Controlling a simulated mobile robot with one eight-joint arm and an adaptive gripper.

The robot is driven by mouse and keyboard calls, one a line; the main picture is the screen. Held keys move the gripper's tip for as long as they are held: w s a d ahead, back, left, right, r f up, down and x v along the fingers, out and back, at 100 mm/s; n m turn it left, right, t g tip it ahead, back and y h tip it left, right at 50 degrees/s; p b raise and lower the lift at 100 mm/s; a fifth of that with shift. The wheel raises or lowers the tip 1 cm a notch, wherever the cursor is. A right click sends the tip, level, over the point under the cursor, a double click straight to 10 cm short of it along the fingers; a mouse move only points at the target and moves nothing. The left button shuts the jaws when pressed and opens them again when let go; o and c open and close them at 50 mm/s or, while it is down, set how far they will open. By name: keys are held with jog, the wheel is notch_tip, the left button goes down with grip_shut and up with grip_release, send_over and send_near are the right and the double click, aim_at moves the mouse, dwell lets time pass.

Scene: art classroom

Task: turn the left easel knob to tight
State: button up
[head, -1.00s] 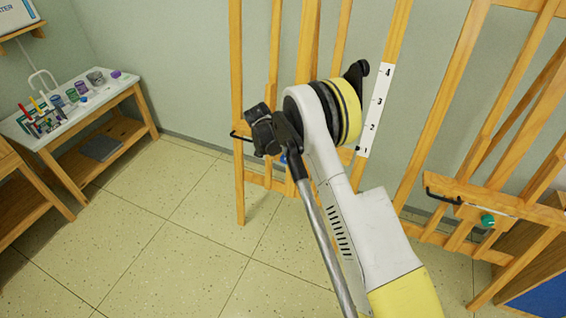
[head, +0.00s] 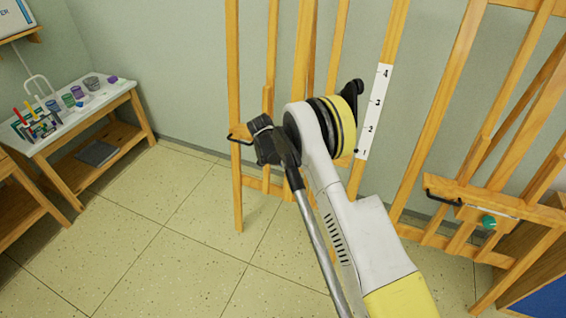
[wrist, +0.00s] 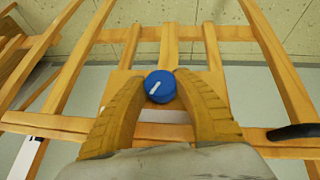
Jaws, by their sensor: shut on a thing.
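The left easel knob (wrist: 160,86) is blue and round with a white pointer line, and it sits on the wooden easel. In the wrist view the line slants from upper right to lower left. My gripper (wrist: 160,80) has its two ridged yellow fingers on either side of the knob, shut on it. In the head view my arm hides the knob and the fingertips. The left easel (head: 236,100) stands against the wall, with a white number strip (head: 376,112) marked 1 to 4 on its right upright.
A right easel (head: 445,110) with a green knob (head: 489,223) and a black hook (head: 443,198) stands close by on the right. A black hook (wrist: 294,131) also shows in the wrist view. A table with art supplies (head: 128,88) stands at left. The tiled floor (head: 150,235) between is clear.

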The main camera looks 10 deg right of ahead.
jog(key=shift+y, duration=0.3)
jog(key=shift+m+t+y, duration=0.7)
jog(key=shift+t+y, duration=0.2)
jog(key=shift+m+t+y, duration=0.5)
jog(key=shift+t+y, duration=0.2)
jog(key=shift+y, duration=0.2)
jog(key=o, duration=1.2)
jog(key=shift+c, duration=0.2)
jog(key=v, duration=1.2)
